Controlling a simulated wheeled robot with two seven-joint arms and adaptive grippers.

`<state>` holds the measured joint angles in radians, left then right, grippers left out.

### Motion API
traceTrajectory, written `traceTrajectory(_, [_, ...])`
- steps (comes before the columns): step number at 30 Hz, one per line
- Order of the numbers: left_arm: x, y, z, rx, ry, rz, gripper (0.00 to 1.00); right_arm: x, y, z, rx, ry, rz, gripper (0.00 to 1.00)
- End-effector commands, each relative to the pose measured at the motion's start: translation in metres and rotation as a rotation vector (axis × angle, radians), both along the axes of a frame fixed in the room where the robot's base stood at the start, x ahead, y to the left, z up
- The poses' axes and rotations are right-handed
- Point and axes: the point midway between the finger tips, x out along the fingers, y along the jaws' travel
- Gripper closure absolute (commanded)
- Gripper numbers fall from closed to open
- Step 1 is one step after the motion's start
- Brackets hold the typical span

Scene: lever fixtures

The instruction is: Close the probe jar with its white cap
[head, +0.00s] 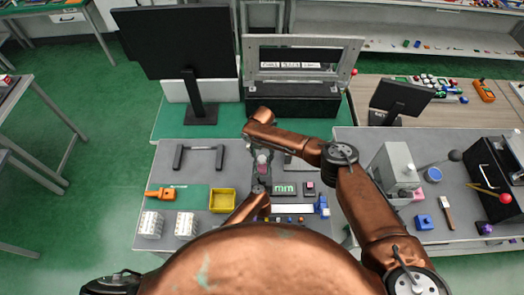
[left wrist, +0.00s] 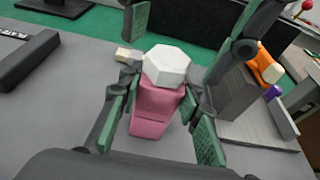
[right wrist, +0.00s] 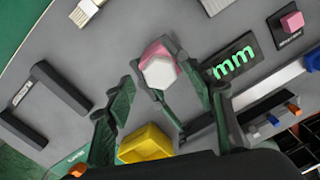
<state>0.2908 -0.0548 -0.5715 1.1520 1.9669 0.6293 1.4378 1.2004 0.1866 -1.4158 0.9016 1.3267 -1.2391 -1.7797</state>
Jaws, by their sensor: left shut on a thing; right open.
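A pink jar (left wrist: 158,110) stands upright in the left wrist view, with a six-sided white cap (left wrist: 168,64) at its top. I cannot tell whether the cap is fully seated. My left gripper (left wrist: 158,122) is shut on the jar, one finger on each side. In the right wrist view the white cap (right wrist: 159,73) covers most of the pink jar (right wrist: 154,50). My right gripper (right wrist: 168,98) is open, its fingers spread apart around the cap area without touching it. In the head view the jar (head: 262,158) is small and partly hidden between my grippers.
A yellow bin (head: 222,201) and a black U-shaped handle (head: 199,148) lie to the left. A green-lettered plate (head: 284,189) and a pink block on a dark base (head: 310,187) are to the right. A monitor (head: 183,45) stands behind.

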Motion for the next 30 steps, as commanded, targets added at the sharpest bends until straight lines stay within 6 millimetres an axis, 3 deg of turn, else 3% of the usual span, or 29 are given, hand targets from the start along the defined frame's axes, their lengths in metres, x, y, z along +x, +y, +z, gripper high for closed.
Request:
traceTrajectory(6, [0.0, 0.0, 0.0, 0.0, -0.001, 0.0, 1.0, 0.0, 0.0, -0.015, 0.0, -0.001, 0.0, 0.5])
traceTrajectory(15, [0.0, 0.0, 0.0, 0.0, -0.001, 0.0, 1.0, 0.0, 0.0, -0.016, 0.0, -0.001, 0.0, 0.51])
traceTrajectory(30, [0.0, 0.0, 0.001, 0.0, -0.001, 0.0, 1.0, 0.0, 0.0, -0.016, 0.0, -0.001, 0.0, 0.85])
